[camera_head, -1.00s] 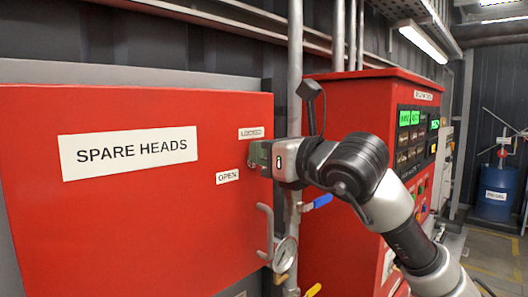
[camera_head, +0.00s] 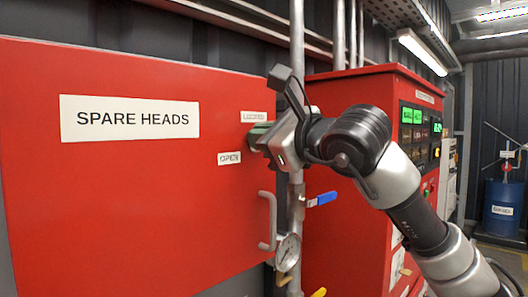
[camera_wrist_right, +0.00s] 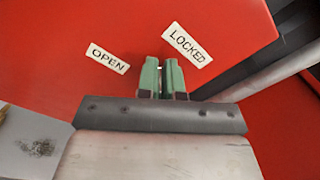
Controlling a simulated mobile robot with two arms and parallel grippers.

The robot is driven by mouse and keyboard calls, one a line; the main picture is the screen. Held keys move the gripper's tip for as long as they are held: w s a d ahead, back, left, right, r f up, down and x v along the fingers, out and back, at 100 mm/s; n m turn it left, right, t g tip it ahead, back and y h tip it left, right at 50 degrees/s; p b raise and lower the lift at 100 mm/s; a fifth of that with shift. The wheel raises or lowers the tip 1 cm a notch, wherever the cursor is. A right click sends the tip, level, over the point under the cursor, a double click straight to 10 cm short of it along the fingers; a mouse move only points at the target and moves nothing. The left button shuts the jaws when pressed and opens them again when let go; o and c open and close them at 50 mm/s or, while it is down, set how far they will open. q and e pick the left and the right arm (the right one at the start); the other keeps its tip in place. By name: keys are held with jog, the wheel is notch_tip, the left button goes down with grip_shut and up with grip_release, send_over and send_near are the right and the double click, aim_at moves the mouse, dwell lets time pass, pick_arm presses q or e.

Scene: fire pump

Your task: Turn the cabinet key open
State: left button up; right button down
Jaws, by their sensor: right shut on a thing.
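The red cabinet door (camera_head: 130,220) with the SPARE HEADS label (camera_head: 130,118) fills the left of the head view and looks closed. My right gripper (camera_head: 254,136) is at the door's right edge, between the LOCKED label (camera_head: 254,117) and the OPEN label (camera_head: 229,158). Its green fingers (camera_wrist_right: 165,70) are shut on the cabinet key in the wrist view, close against the red door. The key itself is hidden by the fingers. The gripper body is tilted in the head view. My left gripper is not in view.
A grey door handle (camera_head: 268,222) is below the gripper. A vertical pipe (camera_head: 296,60) runs just right of the door, with a blue-handled valve (camera_head: 321,199) and a gauge (camera_head: 288,250). A red control cabinet (camera_head: 335,150) stands behind my right arm.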

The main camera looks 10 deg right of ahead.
jog(key=n, duration=0.1)
jog(key=n+b, duration=0.1)
jog(key=n, duration=0.1)
jog(key=shift+s+a+f+b, duration=0.1)
jog(key=shift+f+b, duration=0.2)
jog(key=n, duration=0.2)
jog(key=n+b, duration=0.1)
jog(key=n, duration=0.2)
jog(key=f+n+b, duration=0.1)
jog(key=n, duration=0.1)
jog(key=shift+s+a+n, duration=0.1)
jog(key=shift+a+n, duration=0.1)
jog(key=shift+n, duration=0.1)
jog(key=shift+n+b, duration=0.3)
jog(key=c, duration=1.3)
grip_release()
